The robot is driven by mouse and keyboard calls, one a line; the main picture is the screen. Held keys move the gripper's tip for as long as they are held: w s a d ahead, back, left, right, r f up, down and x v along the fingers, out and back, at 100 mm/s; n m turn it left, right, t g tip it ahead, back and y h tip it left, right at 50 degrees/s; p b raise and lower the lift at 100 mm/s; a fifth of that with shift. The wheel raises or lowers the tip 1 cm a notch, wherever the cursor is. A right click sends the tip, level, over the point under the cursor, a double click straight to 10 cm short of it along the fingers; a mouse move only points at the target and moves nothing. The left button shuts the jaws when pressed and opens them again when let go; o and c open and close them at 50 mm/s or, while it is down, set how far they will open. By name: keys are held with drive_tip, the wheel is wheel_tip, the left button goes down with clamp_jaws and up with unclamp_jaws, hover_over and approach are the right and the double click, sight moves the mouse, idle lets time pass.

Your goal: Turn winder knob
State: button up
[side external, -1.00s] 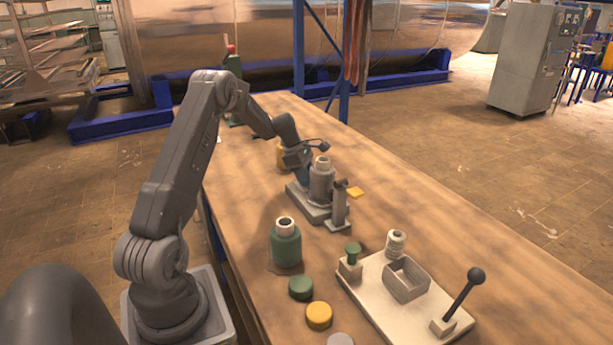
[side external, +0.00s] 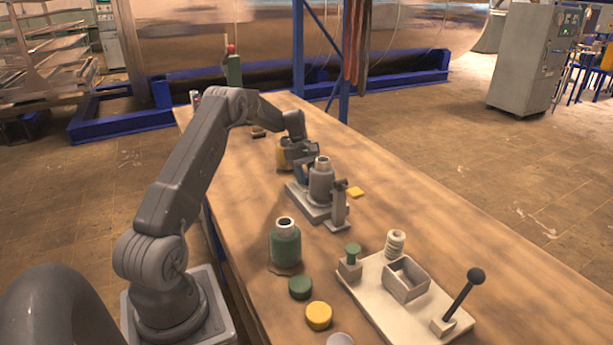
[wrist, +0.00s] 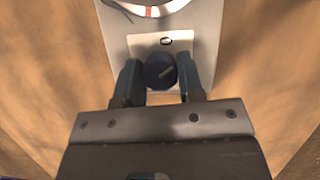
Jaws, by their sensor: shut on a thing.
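The winder is a grey base (side external: 318,214) with a grey bottle-shaped body (side external: 321,184) and a post (side external: 340,207) at its near end. In the wrist view, a round dark blue knob (wrist: 160,71) with a light pointer line sits on a pale plate (wrist: 178,43) on the base. My gripper (wrist: 162,75) has one finger on each side of the knob and is shut on it. In the side view, my gripper (side external: 303,172) is low at the far end of the winder, and the knob is hidden there.
A green bottle (side external: 286,246), a green cap (side external: 300,287) and a yellow cap (side external: 319,316) are nearer. A white board (side external: 378,306) carries a lever (side external: 462,297). The table's right side is mostly clear.

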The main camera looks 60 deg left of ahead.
drive_tip(key=m+g, duration=0.2)
drive_tip(key=m, duration=0.3)
drive_tip(key=shift+w+m, duration=0.1)
drive_tip(key=shift+m, duration=0.2)
drive_tip(key=m, duration=0.2)
drive_tip(key=m+g+y, duration=0.1)
drive_tip(key=m, duration=0.1)
drive_tip(key=shift+d+g, duration=0.1)
drive_tip(key=shift+g, duration=0.2)
drive_tip(key=m+y, duration=0.1)
drive_tip(key=m, duration=0.2)
drive_tip(key=m+g+y, duration=0.1)
drive_tip(key=m, duration=0.1)
drive_tip(key=shift+w+d+r+m, duration=0.1)
drive_tip(key=shift+m, duration=0.3)
drive_tip(key=m+y, duration=0.2)
drive_tip(key=m, duration=0.2)
drive_tip(key=shift+m, duration=0.4)
drive_tip(key=o, duration=0.9)
